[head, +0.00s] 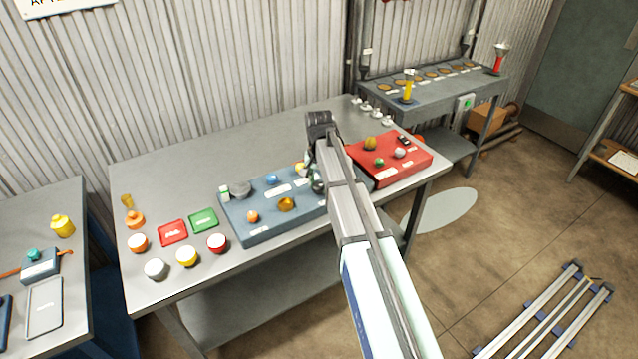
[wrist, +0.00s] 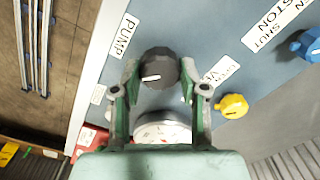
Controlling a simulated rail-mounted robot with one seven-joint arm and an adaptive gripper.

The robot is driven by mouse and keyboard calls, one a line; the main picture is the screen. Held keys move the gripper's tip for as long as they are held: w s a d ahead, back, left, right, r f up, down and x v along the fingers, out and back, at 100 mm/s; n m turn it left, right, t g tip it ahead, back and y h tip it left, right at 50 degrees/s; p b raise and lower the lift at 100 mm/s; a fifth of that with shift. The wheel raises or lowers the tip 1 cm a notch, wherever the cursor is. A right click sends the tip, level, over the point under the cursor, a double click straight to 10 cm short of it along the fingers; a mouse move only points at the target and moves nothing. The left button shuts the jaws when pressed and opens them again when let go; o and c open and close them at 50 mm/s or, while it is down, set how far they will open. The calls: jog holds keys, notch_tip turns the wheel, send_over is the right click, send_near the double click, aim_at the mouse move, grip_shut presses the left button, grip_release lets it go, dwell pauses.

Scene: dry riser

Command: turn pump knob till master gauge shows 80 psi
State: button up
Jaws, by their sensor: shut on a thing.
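In the wrist view my gripper (wrist: 158,74) is shut on the dark pump knob (wrist: 158,62), one finger on each side. The knob has a white pointer mark aimed toward the left finger, and a PUMP label (wrist: 123,35) lies up and left of it. A round gauge with a white face (wrist: 163,130) shows just below the knob, partly covered by my gripper. Its reading is too small to make out. In the head view the blue-grey panel (head: 240,236) lies on the bench, and my arm covers its right part, hiding the pump knob.
A yellow knob (wrist: 231,106) and a blue knob (wrist: 305,42) sit right of my gripper on the same panel. A red panel (head: 405,171) lies to the right on the bench. Several coloured caps and red and green trays (head: 173,232) stand left. The bench's back left (head: 190,160) is clear.

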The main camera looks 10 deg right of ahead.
aim_at(319, 185)
jog(key=m, duration=0.3)
jog(key=shift+s+m, duration=0.1)
jog(key=shift+m, duration=2)
jog(key=o, duration=1.1)
jog(key=shift+o, duration=0.2)
notch_tip(319, 185, up, 12)
